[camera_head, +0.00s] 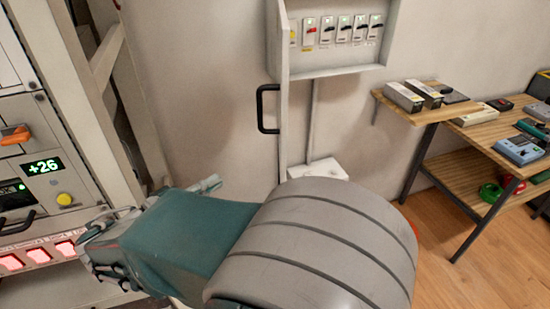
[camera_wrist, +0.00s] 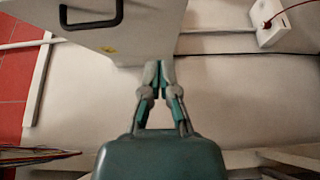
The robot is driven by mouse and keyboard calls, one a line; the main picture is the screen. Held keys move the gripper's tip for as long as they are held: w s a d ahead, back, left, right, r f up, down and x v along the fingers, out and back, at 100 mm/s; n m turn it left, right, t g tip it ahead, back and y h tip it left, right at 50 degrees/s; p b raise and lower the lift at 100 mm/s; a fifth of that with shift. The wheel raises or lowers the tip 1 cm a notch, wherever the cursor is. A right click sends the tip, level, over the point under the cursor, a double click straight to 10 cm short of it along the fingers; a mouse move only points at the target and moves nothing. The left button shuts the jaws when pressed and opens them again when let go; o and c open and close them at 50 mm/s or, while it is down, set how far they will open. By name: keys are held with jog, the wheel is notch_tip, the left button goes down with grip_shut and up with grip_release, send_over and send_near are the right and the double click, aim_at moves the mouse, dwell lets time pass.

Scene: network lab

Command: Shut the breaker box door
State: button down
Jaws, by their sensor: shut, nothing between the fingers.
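The breaker box (camera_head: 337,71) hangs on the wall in the head view, with a row of switches inside. Its door (camera_head: 283,95) stands open, seen nearly edge-on at the left of the box. A black handle (camera_head: 262,108) projects from the door's left side. In the wrist view, the grey door (camera_wrist: 140,35) fills the top middle, with the handle (camera_wrist: 92,24) and a small yellow label. My gripper (camera_wrist: 159,64) is shut and empty, its tips at the door's lower edge in the picture. I cannot tell whether they touch it. In the head view my arm hides most of the gripper.
A wooden shelf (camera_head: 430,116) with boxed devices stands right of the breaker box. A white wall box (camera_head: 320,170) sits below it, joined by a conduit. A rack (camera_head: 40,130) with lit panels stands at left. Wooden floor shows at lower right.

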jog(key=s+d+x, duration=0.1)
jog(key=x, duration=1)
jog(key=shift+d, duration=0.4)
jog(key=shift+w+d, duration=0.1)
jog(key=shift+d, duration=0.1)
